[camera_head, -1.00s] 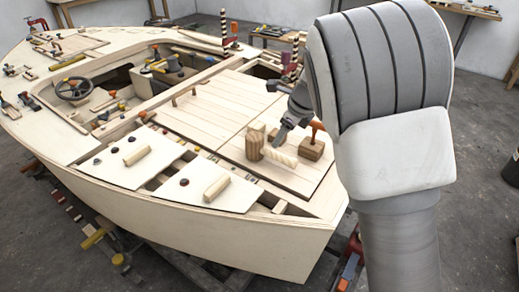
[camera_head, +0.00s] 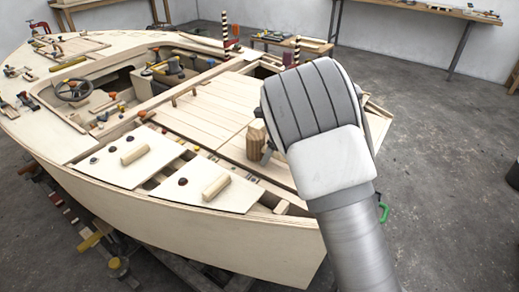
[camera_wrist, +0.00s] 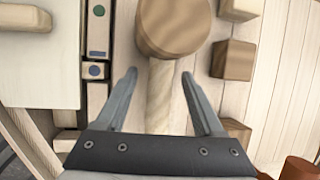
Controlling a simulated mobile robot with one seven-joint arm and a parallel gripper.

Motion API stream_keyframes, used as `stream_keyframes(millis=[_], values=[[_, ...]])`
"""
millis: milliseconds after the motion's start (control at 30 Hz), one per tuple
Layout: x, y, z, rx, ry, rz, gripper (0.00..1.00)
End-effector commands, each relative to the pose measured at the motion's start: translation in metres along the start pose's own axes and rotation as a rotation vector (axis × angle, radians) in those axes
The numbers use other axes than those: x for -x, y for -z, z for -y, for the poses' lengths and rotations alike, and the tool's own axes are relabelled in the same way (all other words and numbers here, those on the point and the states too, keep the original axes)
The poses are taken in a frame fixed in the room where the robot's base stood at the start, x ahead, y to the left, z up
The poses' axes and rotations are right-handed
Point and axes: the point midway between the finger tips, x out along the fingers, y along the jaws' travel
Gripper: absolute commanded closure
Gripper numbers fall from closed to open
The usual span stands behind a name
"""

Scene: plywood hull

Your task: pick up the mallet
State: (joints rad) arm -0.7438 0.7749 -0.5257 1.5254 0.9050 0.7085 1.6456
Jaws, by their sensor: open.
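The mallet has a round brown wooden head (camera_wrist: 172,28) and a pale handle (camera_wrist: 160,100) in the wrist view. The handle runs from the head down between my fingers. My gripper (camera_wrist: 159,74) is open, one finger on each side of the handle, with a gap on both sides. I cannot tell how far above the handle the fingers are. In the head view the mallet head (camera_head: 257,140) stands on the plywood deck, and my arm hides the handle and most of the gripper.
Brown wooden blocks (camera_wrist: 233,59) lie right of the mallet on the deck (camera_head: 209,112). An orange-brown object (camera_wrist: 299,169) shows at the lower right corner. A panel with a pale grip (camera_wrist: 22,18) is on the left, beside a strip with coloured dots (camera_wrist: 97,42).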

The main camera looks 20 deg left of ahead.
Motion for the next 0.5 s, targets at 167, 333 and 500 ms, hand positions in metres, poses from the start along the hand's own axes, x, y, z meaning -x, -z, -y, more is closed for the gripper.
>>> stream_keyframes(millis=[167, 333, 500], values=[[0.0006, -0.0004, 0.0001, 0.000, 0.000, 0.000, 0.34], [0.0007, -0.0004, 0.0000, 0.000, 0.000, 0.000, 0.65], [0.0007, -0.0003, 0.0000, 0.000, 0.000, 0.000, 0.95]])
